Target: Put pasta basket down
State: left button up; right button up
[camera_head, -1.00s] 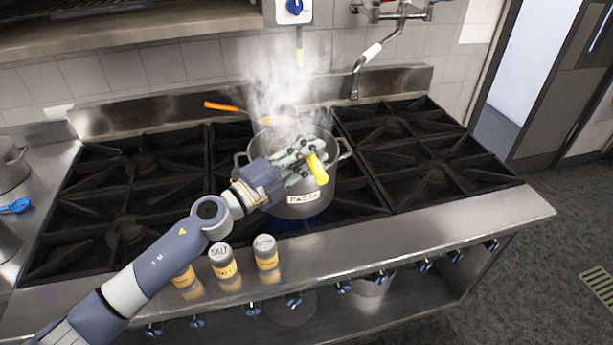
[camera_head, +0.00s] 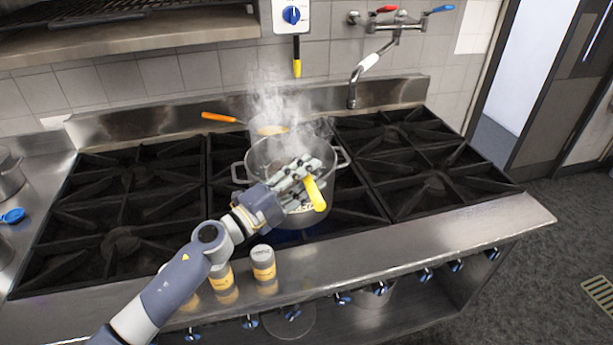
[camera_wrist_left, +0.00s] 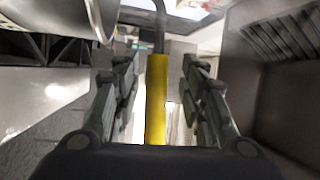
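The steel pot (camera_head: 262,160) stands on the stove, steam rising from it. The pasta basket shows by its yellow handle (camera_head: 316,194), which sticks out at the pot's front right; the basket body is hidden. My left gripper (camera_head: 303,172) is at the pot's front rim, around the handle. In the left wrist view, the yellow handle (camera_wrist_left: 156,100) lies between the fingers of my left gripper (camera_wrist_left: 157,88), with a gap on each side, so the gripper looks open. A metal rod runs on from the handle. My right gripper is not in view.
A pan with an orange handle (camera_head: 220,117) sits behind the pot. Shakers (camera_head: 263,262) stand on the stove's front ledge, near my left arm. The right burners (camera_head: 435,185) are clear. A tap (camera_head: 352,95) hangs over the back.

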pick_arm(q)
jog(key=shift+s+a+f, duration=0.25)
jog(key=shift+s+a, duration=0.05)
jog(key=shift+a, duration=0.1)
jog(key=b+v, duration=0.4)
jog(key=v, duration=0.7)
jog(key=shift+r, duration=0.15)
